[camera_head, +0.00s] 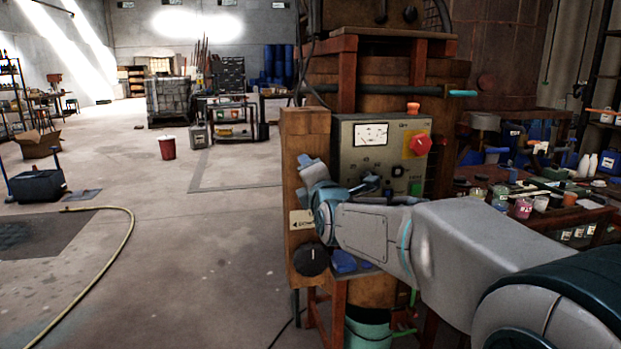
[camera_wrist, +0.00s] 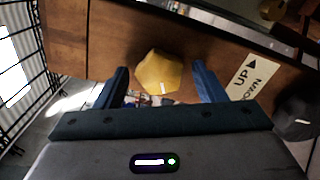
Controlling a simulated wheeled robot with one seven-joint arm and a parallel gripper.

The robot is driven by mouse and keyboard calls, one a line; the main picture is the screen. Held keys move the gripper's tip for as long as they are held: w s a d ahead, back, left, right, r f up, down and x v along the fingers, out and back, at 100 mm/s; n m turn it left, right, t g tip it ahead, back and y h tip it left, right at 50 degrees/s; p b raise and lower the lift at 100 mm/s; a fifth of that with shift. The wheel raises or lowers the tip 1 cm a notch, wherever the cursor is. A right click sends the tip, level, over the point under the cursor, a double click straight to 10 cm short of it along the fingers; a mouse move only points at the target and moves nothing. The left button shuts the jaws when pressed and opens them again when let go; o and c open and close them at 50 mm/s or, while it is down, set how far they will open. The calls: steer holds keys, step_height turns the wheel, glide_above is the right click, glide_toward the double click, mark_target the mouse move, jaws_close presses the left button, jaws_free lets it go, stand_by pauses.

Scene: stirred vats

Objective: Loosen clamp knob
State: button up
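A yellow, many-sided knob (camera_wrist: 158,75) sits on the wooden post face in the wrist view. My gripper (camera_wrist: 160,69) is open, with one blue finger on each side of the knob and gaps between; I cannot tell whether the fingertips reach past it. In the head view my gripper (camera_head: 308,168) is at the upper part of the wooden post (camera_head: 304,122), and the yellow knob is hidden. A black round knob (camera_head: 311,257) is lower on the post, and it also shows at the right of the wrist view (camera_wrist: 298,115).
An UP/DOWN label (camera_wrist: 254,78) lies between the two knobs. A control panel (camera_head: 349,172) with a red knob (camera_head: 421,144) stands right behind my gripper. A blue object (camera_head: 344,262) is by the black knob. Floor to the left is mostly clear, with a hose (camera_head: 122,240).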

steer(key=v, duration=1.3)
steer(key=shift+s, duration=0.4)
steer(key=shift+d, duration=0.15)
steer(key=s+d+f+m+g+h+p, duration=0.2)
steer(key=s+d+f+m+g+p, duration=0.2)
steer(key=s+d+m+g+p, duration=0.3)
steer(key=s+d+f+m+g+h+p, duration=0.3)
steer(key=s+d+m+g+p, duration=0.4)
steer(key=s+m, duration=0.6)
steer(key=shift+s+f+m+g+p, duration=0.25)
steer(key=shift+f+m+p, duration=0.5)
steer(key=shift+m, duration=2.15)
steer(key=shift+w+r, duration=0.1)
